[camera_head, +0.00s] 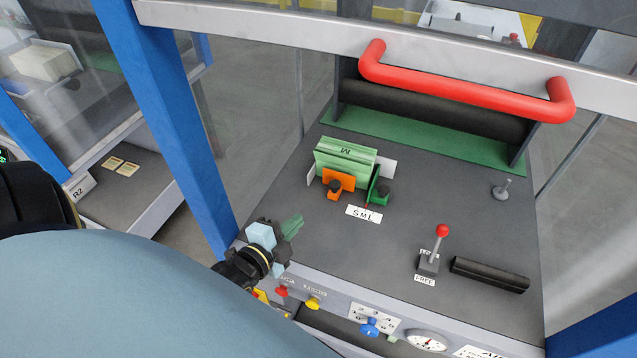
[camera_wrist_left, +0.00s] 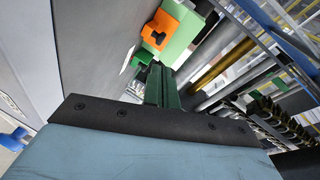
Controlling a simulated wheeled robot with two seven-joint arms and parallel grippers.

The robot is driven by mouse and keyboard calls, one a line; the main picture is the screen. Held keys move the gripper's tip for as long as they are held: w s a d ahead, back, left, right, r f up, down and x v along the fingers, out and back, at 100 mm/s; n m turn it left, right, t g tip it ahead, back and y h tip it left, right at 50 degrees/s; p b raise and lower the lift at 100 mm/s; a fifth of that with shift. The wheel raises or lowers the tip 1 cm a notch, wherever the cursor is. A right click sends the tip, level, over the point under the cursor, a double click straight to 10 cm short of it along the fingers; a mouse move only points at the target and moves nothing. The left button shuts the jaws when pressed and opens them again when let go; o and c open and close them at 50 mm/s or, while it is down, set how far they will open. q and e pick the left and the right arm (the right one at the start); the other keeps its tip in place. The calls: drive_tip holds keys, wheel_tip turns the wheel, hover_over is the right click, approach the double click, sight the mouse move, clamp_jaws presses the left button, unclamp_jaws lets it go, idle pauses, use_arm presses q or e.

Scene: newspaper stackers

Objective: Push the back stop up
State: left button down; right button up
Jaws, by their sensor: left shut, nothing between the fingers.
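A light green block marked M (camera_head: 345,160) stands on the dark grey deck (camera_head: 420,200). An orange clamp with a knob (camera_head: 338,183) sits at its front, and a dark green clamp with a black knob (camera_head: 380,188) at its right end. I cannot tell which part is named the back stop. My left gripper (camera_head: 294,223) is shut and empty, at the deck's front left corner, apart from the block and clamps. In the left wrist view its green fingers (camera_wrist_left: 160,85) point toward the orange clamp (camera_wrist_left: 160,30). My right gripper is not in view.
An SML label (camera_head: 364,213) lies before the block. A red-knobbed lever (camera_head: 440,240) and a black bar (camera_head: 490,275) are at the right. A red handle (camera_head: 460,92) spans the back. A blue post (camera_head: 170,110) stands left of my gripper. The deck between gripper and clamps is clear.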

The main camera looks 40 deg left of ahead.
sight(332, 188)
use_arm(q)
drive_tip(key=m, duration=0.2)
drive_tip(key=shift+s+d+f+m+t+y+b, duration=0.2)
drive_tip(key=shift+s+d+m+t+y+b, duration=0.1)
drive_tip(key=shift+s+d, duration=0.05)
drive_tip(key=shift+m, duration=0.3)
drive_tip(key=shift+w, duration=0.2)
drive_tip(key=w, duration=0.4)
drive_tip(key=w+f+b, duration=0.1)
drive_tip(key=w, duration=0.3)
drive_tip(key=w+a+f, duration=0.1)
drive_tip(key=w, duration=0.4)
drive_tip(key=shift+w+a+f, duration=0.1)
drive_tip(key=shift+f, duration=0.05)
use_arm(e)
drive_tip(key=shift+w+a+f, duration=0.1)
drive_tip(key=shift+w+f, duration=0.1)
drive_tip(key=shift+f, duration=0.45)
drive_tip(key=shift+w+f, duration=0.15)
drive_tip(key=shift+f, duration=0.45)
